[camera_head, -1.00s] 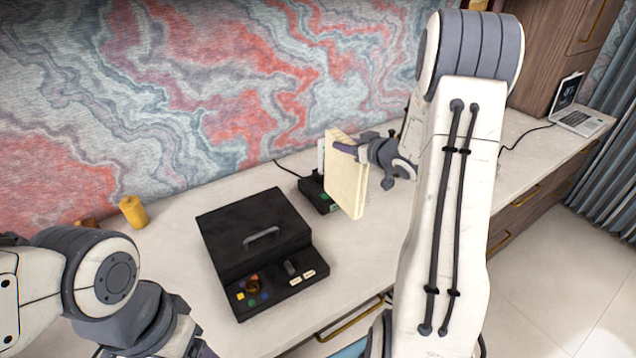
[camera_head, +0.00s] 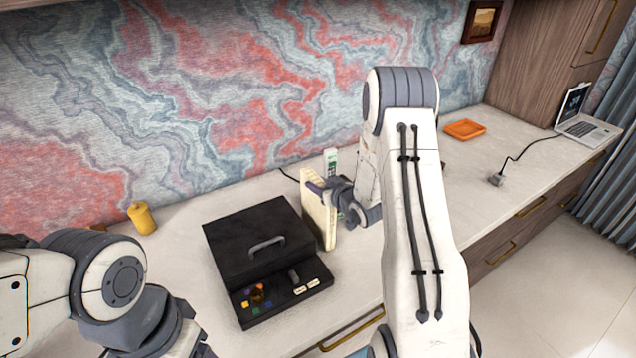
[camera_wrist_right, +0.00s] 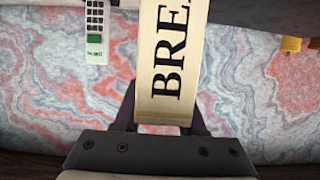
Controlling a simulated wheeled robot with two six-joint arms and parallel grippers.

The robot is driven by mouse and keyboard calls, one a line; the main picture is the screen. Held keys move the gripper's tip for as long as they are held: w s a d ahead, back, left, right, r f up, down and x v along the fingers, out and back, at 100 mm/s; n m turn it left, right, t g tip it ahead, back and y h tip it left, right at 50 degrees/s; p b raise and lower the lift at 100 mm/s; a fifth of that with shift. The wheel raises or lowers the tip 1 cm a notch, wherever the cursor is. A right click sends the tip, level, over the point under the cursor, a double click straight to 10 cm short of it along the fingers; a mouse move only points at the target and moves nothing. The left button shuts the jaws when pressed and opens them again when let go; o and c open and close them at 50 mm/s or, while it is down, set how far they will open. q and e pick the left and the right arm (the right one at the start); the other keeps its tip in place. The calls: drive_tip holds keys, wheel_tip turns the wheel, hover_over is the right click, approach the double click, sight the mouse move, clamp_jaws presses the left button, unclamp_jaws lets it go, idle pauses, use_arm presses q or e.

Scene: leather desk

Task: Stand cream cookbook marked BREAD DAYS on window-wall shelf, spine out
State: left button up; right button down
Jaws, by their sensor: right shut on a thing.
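The cream cookbook (camera_head: 318,208) is upright in my right gripper (camera_head: 322,188), above or at the counter behind the black case. I cannot tell whether its lower edge touches the counter. In the right wrist view the book (camera_wrist_right: 172,60) shows its spine with the letters "BRE", the rest cut off at the top. My right gripper (camera_wrist_right: 172,115) is shut on it there. The left arm shows at the lower left of the head view, but its fingertips do not show. I see no shelf that I can identify for certain.
A black case (camera_head: 262,250) with a handle and coloured buttons lies left of the book. A phone handset (camera_head: 331,160) stands behind it. A yellow bottle (camera_head: 142,218), orange tray (camera_head: 465,129), plug (camera_head: 496,179) and laptop (camera_head: 578,122) are on the counter (camera_head: 455,205). The right part has free room.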

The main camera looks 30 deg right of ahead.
drive_tip(key=shift+f, duration=0.1)
drive_tip(key=shift+c, duration=2.4)
unclamp_jaws()
